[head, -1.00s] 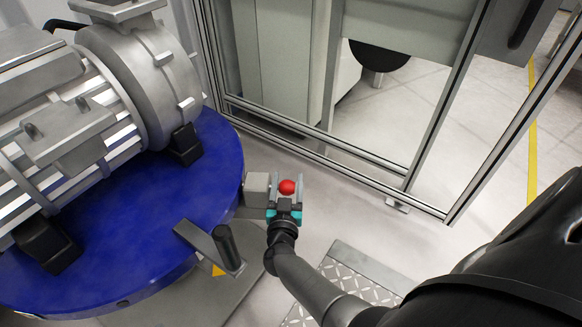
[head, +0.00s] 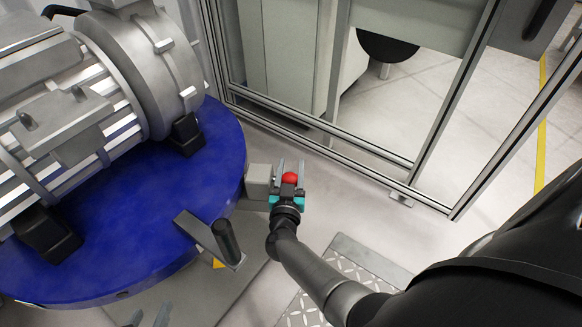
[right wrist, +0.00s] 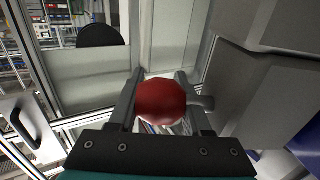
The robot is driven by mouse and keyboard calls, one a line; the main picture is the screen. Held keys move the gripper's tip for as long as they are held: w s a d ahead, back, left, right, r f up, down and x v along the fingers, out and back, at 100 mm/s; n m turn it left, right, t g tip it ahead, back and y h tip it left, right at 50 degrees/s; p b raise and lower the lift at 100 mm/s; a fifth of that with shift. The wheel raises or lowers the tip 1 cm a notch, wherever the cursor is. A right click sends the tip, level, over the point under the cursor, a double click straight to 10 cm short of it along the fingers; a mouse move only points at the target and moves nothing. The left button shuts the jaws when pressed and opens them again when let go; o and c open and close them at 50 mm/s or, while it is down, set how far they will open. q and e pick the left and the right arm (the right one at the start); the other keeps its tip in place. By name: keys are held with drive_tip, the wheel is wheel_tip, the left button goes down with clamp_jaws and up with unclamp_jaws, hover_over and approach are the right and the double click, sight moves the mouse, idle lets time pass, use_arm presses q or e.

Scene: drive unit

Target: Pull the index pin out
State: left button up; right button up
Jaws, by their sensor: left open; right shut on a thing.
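The index pin has a round red knob (head: 290,178), which also shows in the right wrist view (right wrist: 160,101). A short grey shaft (right wrist: 201,103) shows beside the knob, towards the grey block (head: 259,182) at the rim of the blue turntable (head: 215,150). I cannot tell how far the pin sits in the block. My right gripper (head: 291,168) is shut on the red knob, one finger on each side.
A large grey motor (head: 90,90) stands on the turntable. A bracket with a dark upright handle (head: 226,241) is near the turntable's front rim. A framed glass guard (head: 330,135) stands behind my right gripper. A tread-plate step (head: 345,270) lies below my right arm.

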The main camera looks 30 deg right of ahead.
clamp_jaws()
drive_tip(key=shift+d, duration=0.1)
idle(0.8)
use_arm(q)
drive_tip(key=s+a+g, duration=0.1)
drive_tip(key=s+a+g+y+p, duration=0.1)
drive_tip(key=a, duration=0.1)
drive_tip(key=shift+s+a+r+g+y+p, duration=0.2)
drive_tip(key=shift+s+a+g+y+p, duration=0.1)
drive_tip(key=shift+s, duration=0.1)
use_arm(e)
drive_tip(key=s+d, duration=0.2)
drive_tip(key=shift+s+d+f, duration=0.1)
drive_tip(key=shift+d, duration=0.25)
drive_tip(key=o, duration=0.8)
unclamp_jaws()
